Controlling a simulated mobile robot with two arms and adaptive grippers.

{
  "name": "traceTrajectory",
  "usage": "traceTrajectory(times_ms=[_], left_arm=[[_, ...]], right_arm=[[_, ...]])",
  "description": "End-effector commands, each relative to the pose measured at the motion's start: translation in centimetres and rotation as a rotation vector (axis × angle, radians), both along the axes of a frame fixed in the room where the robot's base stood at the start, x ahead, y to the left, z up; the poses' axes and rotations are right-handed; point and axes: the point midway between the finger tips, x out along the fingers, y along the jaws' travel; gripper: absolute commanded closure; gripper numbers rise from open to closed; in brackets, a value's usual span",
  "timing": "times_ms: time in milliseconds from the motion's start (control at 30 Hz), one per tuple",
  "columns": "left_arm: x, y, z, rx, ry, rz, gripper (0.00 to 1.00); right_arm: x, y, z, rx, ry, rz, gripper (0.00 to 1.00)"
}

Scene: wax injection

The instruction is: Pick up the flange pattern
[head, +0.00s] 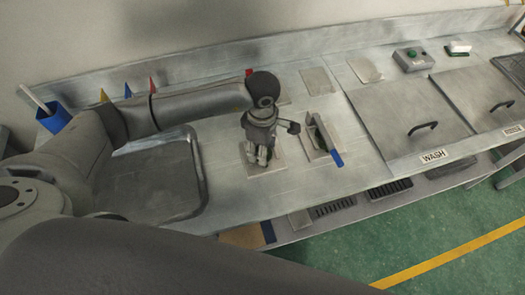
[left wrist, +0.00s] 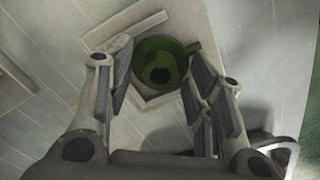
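The flange pattern (left wrist: 158,50) is a green round part with a hub, a dark central hole and a small tab, lying on a pale square plate. My left gripper (left wrist: 160,72) points down over it, with its fingers spread on either side of it. Whether the left pad touches its rim cannot be told. In the head view my left gripper (head: 258,158) is above the square plate (head: 276,166) on the bench, and it hides the flange pattern there. My right gripper is not in view.
Just right of my left gripper stands a metal fixture (head: 318,137) with a blue handle. The lidded WASH tank (head: 410,118) is at the right.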

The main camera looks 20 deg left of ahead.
Motion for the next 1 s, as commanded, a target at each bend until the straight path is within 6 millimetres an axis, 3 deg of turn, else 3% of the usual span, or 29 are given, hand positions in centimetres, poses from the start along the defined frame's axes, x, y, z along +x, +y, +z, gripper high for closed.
traceTrajectory(times_ms=[33,267,733,900,1000], left_arm=[[0.0,0.0,0.0,0.000,0.000,0.000,0.63],[0.0,0.0,0.0,0.000,0.000,0.000,0.91],[0.1,0.0,0.7,0.000,-0.002,0.000,0.91],[0.2,0.0,2.9,-0.001,-0.007,-0.002,0.91],[-1.5,-0.6,4.8,-0.001,-0.006,-0.005,0.91]], right_arm=[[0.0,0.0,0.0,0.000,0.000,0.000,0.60],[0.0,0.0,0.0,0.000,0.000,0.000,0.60],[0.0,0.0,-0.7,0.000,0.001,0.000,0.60],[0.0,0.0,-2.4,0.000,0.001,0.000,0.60],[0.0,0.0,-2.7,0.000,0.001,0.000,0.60]])
